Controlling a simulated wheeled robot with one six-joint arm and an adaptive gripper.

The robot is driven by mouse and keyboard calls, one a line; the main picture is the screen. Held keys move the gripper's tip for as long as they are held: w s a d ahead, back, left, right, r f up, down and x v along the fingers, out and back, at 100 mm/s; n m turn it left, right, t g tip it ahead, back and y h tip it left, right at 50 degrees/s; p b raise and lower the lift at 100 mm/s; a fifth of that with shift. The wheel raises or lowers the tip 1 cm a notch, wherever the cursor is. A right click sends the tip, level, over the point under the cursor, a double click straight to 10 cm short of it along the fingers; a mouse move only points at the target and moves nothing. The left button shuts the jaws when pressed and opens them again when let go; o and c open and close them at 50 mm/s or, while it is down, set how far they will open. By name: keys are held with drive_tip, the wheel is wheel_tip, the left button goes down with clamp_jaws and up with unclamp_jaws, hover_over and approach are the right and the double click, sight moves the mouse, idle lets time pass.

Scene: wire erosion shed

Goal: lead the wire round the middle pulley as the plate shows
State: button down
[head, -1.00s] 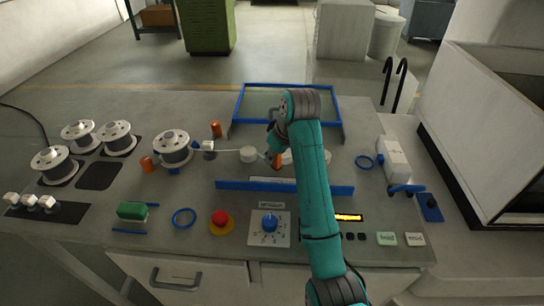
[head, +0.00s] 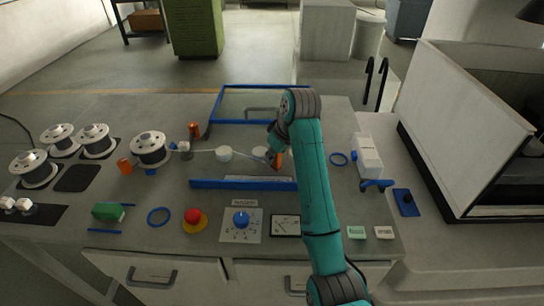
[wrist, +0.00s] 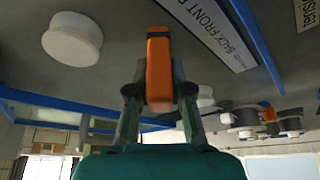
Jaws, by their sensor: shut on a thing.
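My gripper (head: 274,160) is shut on an orange block (wrist: 158,65), which shows upright between the fingers in the wrist view. A thin pale wire runs from the front spool (head: 148,150) through a small guide (head: 184,147) to the left white pulley (head: 224,154) and on toward my gripper. The middle pulley (head: 260,152) is just left of my gripper. I cannot tell on which side the wire passes it. My arm hides the bench farther right. A white pulley (wrist: 72,40) is close in the wrist view. A lettered plate (wrist: 215,35) reads partly "BACK FRONT".
A blue rail (head: 230,184) lies in front of the pulleys, and a blue frame (head: 222,104) stands behind. A white box with a blue lever (head: 368,157) is right. A red button (head: 193,216) and dial (head: 240,220) sit at the front. Other spools (head: 95,140) stand left.

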drive_tip(key=shift+d, duration=0.4)
drive_tip(key=shift+w, duration=3.5)
drive_tip(key=shift+w+d, duration=0.1)
